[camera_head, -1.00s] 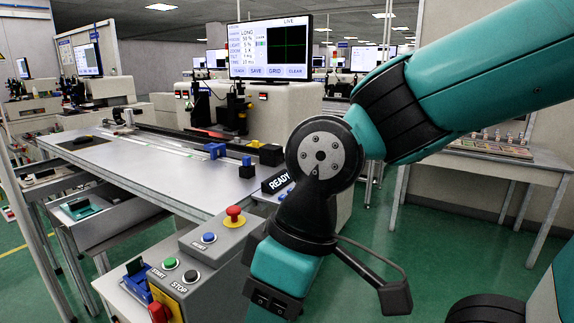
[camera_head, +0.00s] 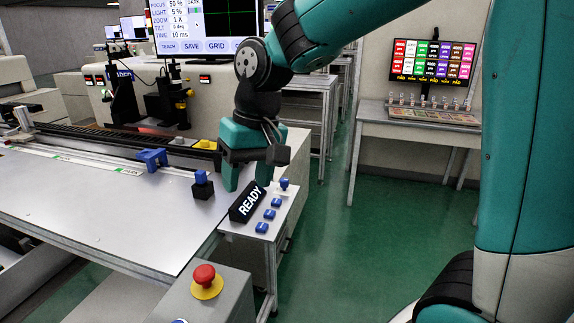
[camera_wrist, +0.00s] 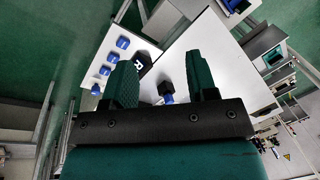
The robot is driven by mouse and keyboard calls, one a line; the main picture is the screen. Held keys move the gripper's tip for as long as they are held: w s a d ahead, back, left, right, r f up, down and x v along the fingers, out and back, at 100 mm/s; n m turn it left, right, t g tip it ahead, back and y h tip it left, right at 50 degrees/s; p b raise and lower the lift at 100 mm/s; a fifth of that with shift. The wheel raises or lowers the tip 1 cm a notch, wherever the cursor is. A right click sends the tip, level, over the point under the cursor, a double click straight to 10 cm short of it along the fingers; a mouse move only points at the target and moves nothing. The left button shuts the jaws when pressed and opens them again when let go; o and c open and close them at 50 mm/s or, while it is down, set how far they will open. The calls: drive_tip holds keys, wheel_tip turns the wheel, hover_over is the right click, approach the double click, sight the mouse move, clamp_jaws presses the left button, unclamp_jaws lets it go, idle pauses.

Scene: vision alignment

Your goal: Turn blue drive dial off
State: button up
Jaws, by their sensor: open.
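Several small blue knobs sit in a row on a white side panel (camera_head: 284,210), beside the black READY block (camera_head: 248,203). The farthest blue knob (camera_head: 284,183) stands up on a pale base; nearer ones include a blue knob (camera_head: 269,214) and the nearest blue knob (camera_head: 261,228). I cannot read which is the drive dial. My gripper (camera_head: 248,184) points down, open and empty, above the far end of the READY block, left of the farthest knob. In the wrist view, the blue knobs (camera_wrist: 112,57) lie left of my open gripper (camera_wrist: 159,64).
A black post with a blue top (camera_head: 202,182) stands on the white table (camera_head: 110,205) left of my gripper. A red emergency button (camera_head: 204,276) sits on a grey console in front. A monitor (camera_head: 208,28) stands behind.

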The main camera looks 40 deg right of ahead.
drive_tip(key=w+d+r+m+h+p, duration=0.1)
drive_tip(key=w+d+r+m+p, duration=0.2)
drive_tip(key=w+d+m, duration=0.55)
drive_tip(key=m+h+p, duration=0.1)
drive_tip(key=m+p, duration=0.2)
drive_tip(key=m, duration=0.1)
approach(284, 179)
drive_tip(key=shift+g, duration=0.4)
drive_tip(key=f+p, duration=0.2)
drive_tip(key=f, duration=0.2)
drive_tip(key=f+p, duration=0.2)
drive_tip(key=f, duration=0.3)
drive_tip(key=shift+w+a+f, duration=0.15)
drive_tip(key=shift+w+f, duration=0.1)
drive_tip(key=c, duration=0.9)
